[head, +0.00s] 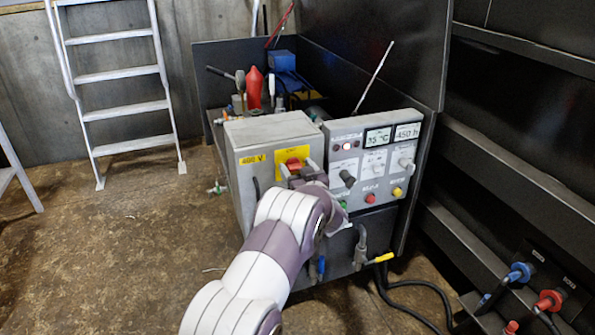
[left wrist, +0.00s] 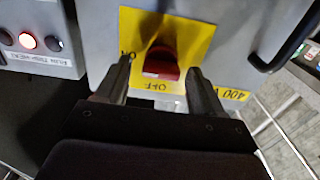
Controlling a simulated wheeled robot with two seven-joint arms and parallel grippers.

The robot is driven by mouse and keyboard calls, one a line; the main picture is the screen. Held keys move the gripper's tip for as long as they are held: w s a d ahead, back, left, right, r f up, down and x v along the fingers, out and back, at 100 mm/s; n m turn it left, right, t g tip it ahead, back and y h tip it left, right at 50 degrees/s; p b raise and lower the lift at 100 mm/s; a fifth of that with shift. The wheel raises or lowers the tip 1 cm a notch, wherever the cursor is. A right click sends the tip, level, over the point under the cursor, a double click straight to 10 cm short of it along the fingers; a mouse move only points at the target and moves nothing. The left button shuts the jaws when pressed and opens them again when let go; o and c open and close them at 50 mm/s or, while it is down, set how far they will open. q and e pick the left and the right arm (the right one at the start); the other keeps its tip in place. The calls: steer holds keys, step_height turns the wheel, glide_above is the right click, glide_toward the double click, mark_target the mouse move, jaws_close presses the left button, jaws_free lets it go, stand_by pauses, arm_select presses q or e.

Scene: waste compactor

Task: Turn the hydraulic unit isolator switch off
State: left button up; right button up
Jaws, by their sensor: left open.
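The isolator switch is a red rotary handle (head: 294,164) on a yellow plate (head: 283,155), on the front of a grey box (head: 250,170) marked 400 V. In the left wrist view, the red handle (left wrist: 161,62) sits on the yellow plate (left wrist: 190,32), with ON and OFF lettering on the plate; the picture is upside down there. My left gripper (head: 300,168) is at the switch, and in the left wrist view its open fingers (left wrist: 160,85) stand on either side of the handle, apart from it. My right gripper is not in view.
A control panel (head: 352,160) with displays, lamps and knobs stands right of the box. A handle (left wrist: 290,38) sticks out from the box. Cables and hose couplings (head: 372,258) hang below.

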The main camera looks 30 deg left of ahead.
arm_select(q)
steer(key=c, duration=1.1)
steer(key=shift+o, duration=0.2)
